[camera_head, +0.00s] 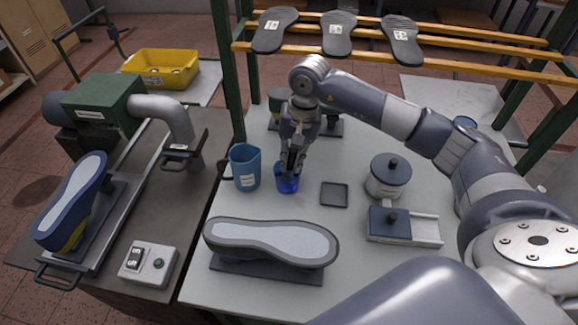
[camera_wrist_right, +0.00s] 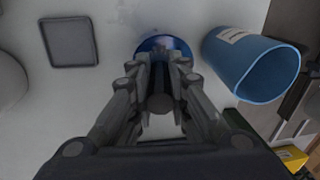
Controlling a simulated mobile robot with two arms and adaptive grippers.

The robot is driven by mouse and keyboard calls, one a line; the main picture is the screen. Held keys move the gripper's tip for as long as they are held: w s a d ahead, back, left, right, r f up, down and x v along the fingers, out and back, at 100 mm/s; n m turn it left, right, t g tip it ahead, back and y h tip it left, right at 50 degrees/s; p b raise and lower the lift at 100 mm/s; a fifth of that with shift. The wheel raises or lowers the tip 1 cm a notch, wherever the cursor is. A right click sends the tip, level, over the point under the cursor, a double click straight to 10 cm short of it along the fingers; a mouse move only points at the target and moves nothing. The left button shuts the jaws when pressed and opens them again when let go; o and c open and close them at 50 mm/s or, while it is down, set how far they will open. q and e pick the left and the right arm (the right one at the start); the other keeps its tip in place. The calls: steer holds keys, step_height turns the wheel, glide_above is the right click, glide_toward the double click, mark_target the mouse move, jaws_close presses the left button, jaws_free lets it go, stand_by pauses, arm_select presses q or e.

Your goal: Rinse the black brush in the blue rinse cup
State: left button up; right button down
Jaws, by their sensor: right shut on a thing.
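The blue rinse cup (camera_head: 287,184) stands on the light table, right of a taller blue jug. My right gripper (camera_head: 292,165) is directly above the cup, pointing down, shut on the black brush (camera_wrist_right: 160,103). In the right wrist view the brush's dark handle is between the fingers (camera_wrist_right: 160,85), and the cup's blue rim (camera_wrist_right: 163,44) shows behind the fingertips. The brush's lower end is hidden by the fingers and cup; how deep it reaches I cannot tell. My left gripper is not in view.
The blue jug (camera_head: 245,167) stands close left of the cup; a dark square tray (camera_head: 334,194) lies to the right. A lidded pot (camera_head: 388,177) is further right. A shoe last with its sole up (camera_head: 270,242) lies in front.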

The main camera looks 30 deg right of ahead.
mark_target(292, 149)
step_height(292, 149, up, 3)
steer(key=shift+s+p, duration=0.1)
steer(key=shift+p, duration=0.35)
steer(key=shift+r+p, duration=0.55)
steer(key=shift+r, duration=0.75)
steer(key=shift+r+p, duration=0.5)
steer(key=shift+r, duration=0.7)
steer(key=shift+r+p, duration=0.8)
steer(key=shift+r, duration=1.2)
